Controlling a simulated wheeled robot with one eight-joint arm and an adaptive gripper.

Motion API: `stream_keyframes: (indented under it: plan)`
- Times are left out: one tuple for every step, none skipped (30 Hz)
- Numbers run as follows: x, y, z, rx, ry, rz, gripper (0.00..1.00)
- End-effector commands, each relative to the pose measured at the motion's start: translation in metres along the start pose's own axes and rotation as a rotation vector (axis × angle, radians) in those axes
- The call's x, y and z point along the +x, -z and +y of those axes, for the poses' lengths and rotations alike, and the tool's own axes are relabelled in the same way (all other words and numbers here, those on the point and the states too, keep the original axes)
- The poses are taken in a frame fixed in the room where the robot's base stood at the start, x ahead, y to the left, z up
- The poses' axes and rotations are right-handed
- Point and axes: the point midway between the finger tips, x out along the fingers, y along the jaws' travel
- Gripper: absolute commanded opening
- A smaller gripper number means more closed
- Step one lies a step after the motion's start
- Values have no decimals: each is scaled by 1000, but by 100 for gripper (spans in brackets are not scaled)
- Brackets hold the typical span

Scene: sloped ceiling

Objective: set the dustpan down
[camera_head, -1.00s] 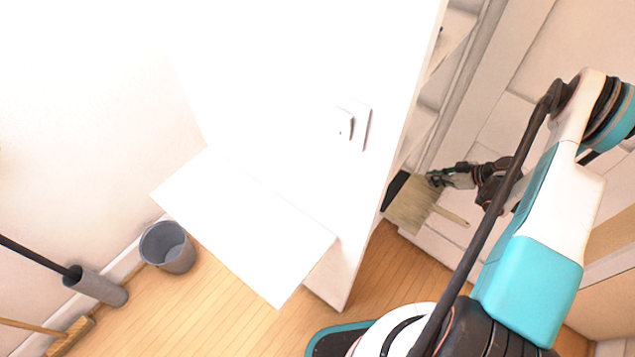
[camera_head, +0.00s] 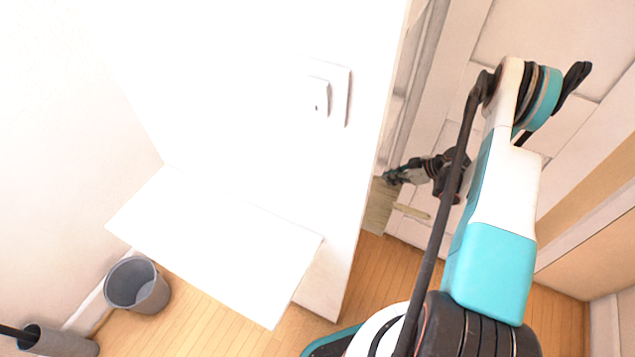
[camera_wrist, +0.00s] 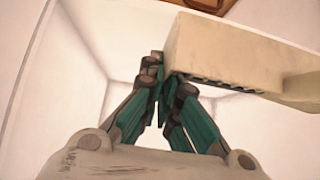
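The dustpan (camera_head: 379,207) is pale beige with a straight handle. In the head view it hangs beside the edge of a white panel, which hides part of it. My gripper (camera_head: 388,178) is at the dustpan's upper edge. In the wrist view, the teal fingers of my gripper (camera_wrist: 160,88) come together at the left edge of the beige dustpan (camera_wrist: 222,52). They appear closed on that edge, though the exact contact is partly hidden. The dustpan's handle points right there, and a dark toothed strip shows along its underside.
A white panel (camera_head: 345,200) with a switch plate stands left of my arm, with a white shelf-like surface (camera_head: 215,245) below it. Wooden floor (camera_head: 195,310) shows between. A panelled wall (camera_head: 520,40) is at right.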

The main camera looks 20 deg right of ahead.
Motion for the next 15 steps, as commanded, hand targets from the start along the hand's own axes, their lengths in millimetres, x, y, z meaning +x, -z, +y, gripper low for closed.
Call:
stream_keyframes:
  plan:
    - [7,10,-1,-4,5,1,0]
    - [11,15,-1,-4,5,1,0]
    - [17,23,-1,-5,5,1,0]
    - [21,28,-1,-4,4,1,0]
    - [25,32,-1,-4,5,1,0]
    - [31,38,-1,-5,5,1,0]
    - [33,42,0,-4,3,1,0]
    - [37,46,0,-3,3,1,0]
    - [42,50,0,-3,4,1,0]
    - [45,54,0,-3,4,1,0]
    - [48,57,0,-4,3,1,0]
    - [57,60,0,-4,3,1,0]
    - [62,63,0,-3,4,1,0]
    - [66,67,0,-3,4,1,0]
    - [72,72,0,-4,4,1,0]
